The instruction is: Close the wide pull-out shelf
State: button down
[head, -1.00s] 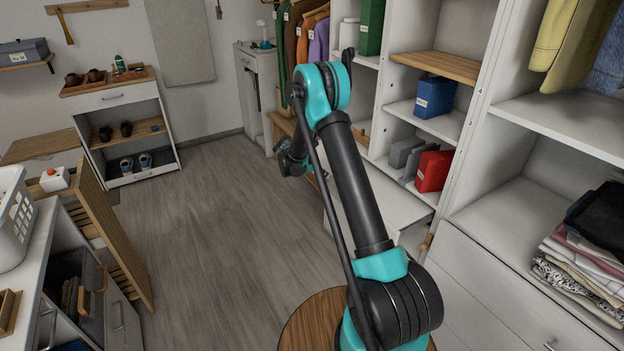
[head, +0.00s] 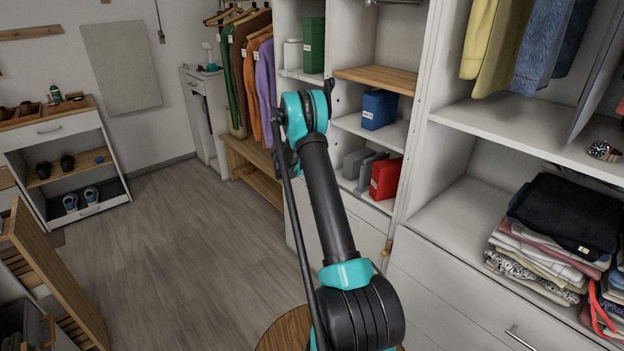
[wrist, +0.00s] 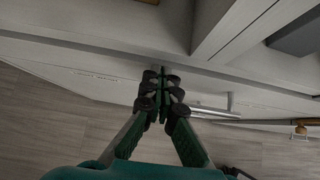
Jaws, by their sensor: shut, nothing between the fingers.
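The wide pull-out shelf (head: 362,226) is in the white cubby unit, low down below the grey and red boxes. In the head view its front looks about flush with the unit, partly hidden by my arm. In the wrist view a long white front edge (wrist: 95,75) with small lettering crosses the picture. My gripper (wrist: 165,78) is shut and empty, its fingertips at this edge; I cannot tell whether they touch it. A metal bar handle (wrist: 212,112) is just right of the fingers. In the head view the gripper is mostly hidden behind my arm.
A red box (head: 385,178), grey boxes and a blue box (head: 379,109) stand in the cubbies above. Folded clothes (head: 555,235) lie at the right. A wooden bench (head: 255,170) is beyond the unit. The floor (head: 185,250) at left is clear.

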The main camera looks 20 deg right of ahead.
jog(key=shift+d, duration=0.2)
jog(key=s+a+f+v, duration=0.1)
jog(key=a+f+v, duration=0.1)
jog(key=v, duration=1.1)
jog(key=s+a+r+m+y, duration=0.1)
jog(key=s+r+m, duration=0.2)
jog(key=s, duration=0.3)
jog(key=s+r+m+y, duration=0.1)
jog(key=s+r+m, duration=0.2)
jog(key=s, duration=0.2)
jog(key=s+a+m+y, duration=0.3)
jog(key=s+m, duration=0.5)
jog(key=s, duration=1.1)
jog(key=s+a+f+m+y, duration=0.1)
jog(key=s+a+m+y, duration=0.2)
jog(key=s, duration=1.6)
jog(key=a+m, duration=0.2)
jog(key=m, duration=0.3)
jog(key=shift+s+a+f+m+t, duration=0.2)
jog(key=shift+a+m+t, duration=0.1)
jog(key=shift+a+t, duration=0.1)
